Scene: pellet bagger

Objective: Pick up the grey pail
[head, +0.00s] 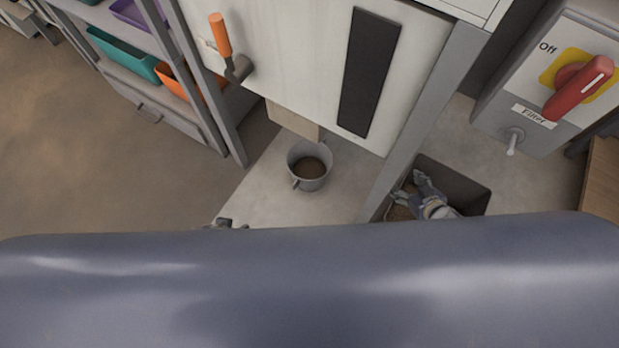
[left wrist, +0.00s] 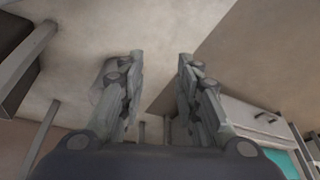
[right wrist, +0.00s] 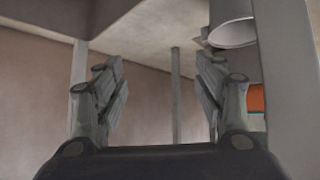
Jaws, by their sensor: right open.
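The grey pail (head: 295,161) stands upright on the pale tabletop in the head view, with brown contents and a small handle or lug on its near side. My right gripper (head: 410,187) is open and empty, to the right of the pail, over a dark bin and beyond a grey post. Its parted fingers also show in the right wrist view (right wrist: 157,65). My left gripper (left wrist: 161,57) is open with nothing between its fingers. Only a small tip of it shows in the head view (head: 226,223), at the table's near left; the rest is hidden.
A white cabinet (head: 290,40) with an orange-handled lever (head: 220,36) overhangs behind the pail. A grey post (head: 425,110) separates the pail from the dark bin (head: 462,186). A red switch (head: 578,88) is at right. Shelves with teal (head: 122,54) and orange bins stand left.

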